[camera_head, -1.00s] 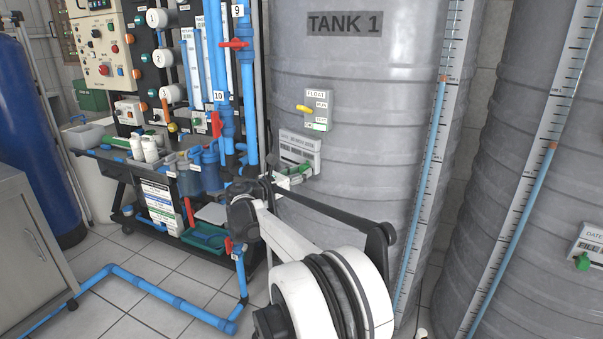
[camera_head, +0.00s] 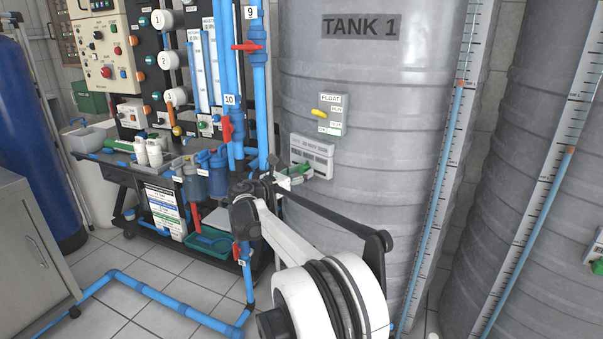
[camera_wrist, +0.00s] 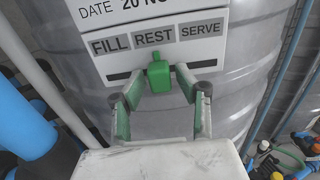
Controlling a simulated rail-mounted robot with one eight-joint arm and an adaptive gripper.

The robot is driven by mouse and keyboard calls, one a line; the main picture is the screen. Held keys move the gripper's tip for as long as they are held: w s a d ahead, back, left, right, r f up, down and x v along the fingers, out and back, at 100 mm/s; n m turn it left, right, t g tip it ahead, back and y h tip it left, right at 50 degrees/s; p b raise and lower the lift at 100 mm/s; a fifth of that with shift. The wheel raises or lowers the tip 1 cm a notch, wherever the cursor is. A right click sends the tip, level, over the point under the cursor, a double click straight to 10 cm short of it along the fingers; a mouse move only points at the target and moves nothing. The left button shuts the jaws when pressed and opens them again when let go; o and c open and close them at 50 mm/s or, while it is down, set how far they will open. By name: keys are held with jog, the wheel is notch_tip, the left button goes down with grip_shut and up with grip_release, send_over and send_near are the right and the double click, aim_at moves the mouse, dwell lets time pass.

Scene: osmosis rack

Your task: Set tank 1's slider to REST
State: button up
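Tank 1's label panel (camera_wrist: 157,46) shows FILL, REST and SERVE in a row above a dark slot. The green slider knob (camera_wrist: 158,76) sits in the slot below the word REST. My gripper (camera_wrist: 159,88) is open, with one green-padded finger on each side of the knob and gaps visible between the fingers and it. In the head view the panel (camera_head: 312,157) is on the grey tank (camera_head: 385,120) marked TANK 1, and my gripper (camera_head: 291,179) is at its lower edge; the knob is hard to tell from the fingers there.
A float box (camera_head: 332,115) with a yellow lever is above the panel. Blue pipes (camera_head: 260,100) with red valve handles stand close to the left. A level scale (camera_head: 445,150) runs down the tank's right side. A second tank is farther right.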

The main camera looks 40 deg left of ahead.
jog(key=shift+o, duration=0.3)
jog(key=shift+s, duration=0.1)
jog(key=s+a, duration=0.1)
jog(key=s, duration=1)
jog(key=shift+s, duration=0.4)
